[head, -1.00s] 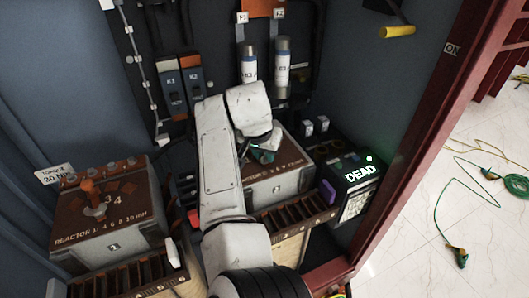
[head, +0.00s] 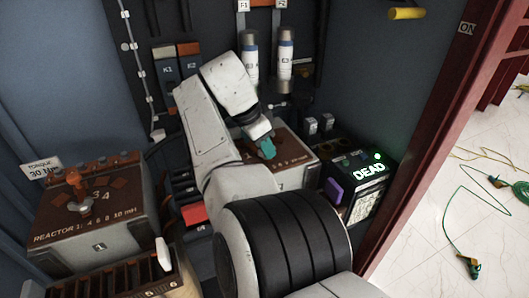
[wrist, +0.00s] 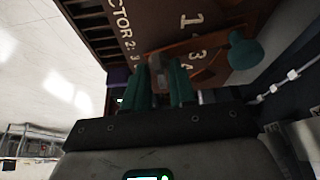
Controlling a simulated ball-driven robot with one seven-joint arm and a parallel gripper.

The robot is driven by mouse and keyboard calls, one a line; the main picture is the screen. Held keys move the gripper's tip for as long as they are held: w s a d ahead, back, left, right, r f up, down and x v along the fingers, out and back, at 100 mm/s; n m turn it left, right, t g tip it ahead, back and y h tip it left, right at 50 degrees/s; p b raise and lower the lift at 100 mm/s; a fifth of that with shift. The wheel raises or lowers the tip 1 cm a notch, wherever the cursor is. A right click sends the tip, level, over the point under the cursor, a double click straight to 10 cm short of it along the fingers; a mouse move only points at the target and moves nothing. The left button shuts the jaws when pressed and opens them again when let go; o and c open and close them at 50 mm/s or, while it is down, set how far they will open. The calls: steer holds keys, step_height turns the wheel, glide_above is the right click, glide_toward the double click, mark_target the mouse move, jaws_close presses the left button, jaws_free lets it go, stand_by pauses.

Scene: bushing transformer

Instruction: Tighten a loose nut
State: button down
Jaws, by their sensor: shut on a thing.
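My gripper (head: 263,140) is low over the top of the right-hand reactor box (head: 310,176), and its teal fingers show in the head view. In the wrist view the fingers (wrist: 166,84) are closed around a small grey metal piece (wrist: 157,70) beside a brown bar on the reactor's brown top. I cannot tell whether this piece is the nut, as the fingers hide much of it. A dark green rounded knob (wrist: 245,50) stands at the bar's far end, apart from the fingers.
A black unit (head: 358,185) with a lit DEAD sign stands right of my gripper. Two upright cylinders (head: 286,55) rise behind. The red cabinet frame (head: 425,140) bounds the right side.

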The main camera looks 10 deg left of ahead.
steer(key=shift+r+m+b, duration=0.1)
steer(key=shift+m+b, duration=0.2)
steer(key=shift+b, duration=0.15)
stand_by(0.4)
steer(key=c, duration=1.2)
jaws_free()
steer(key=shift+c, duration=0.2)
steer(key=p+v, duration=0.1)
steer(key=v, duration=0.9)
steer(key=shift+a+r+p, duration=0.15)
steer(key=shift+r+p, duration=0.2)
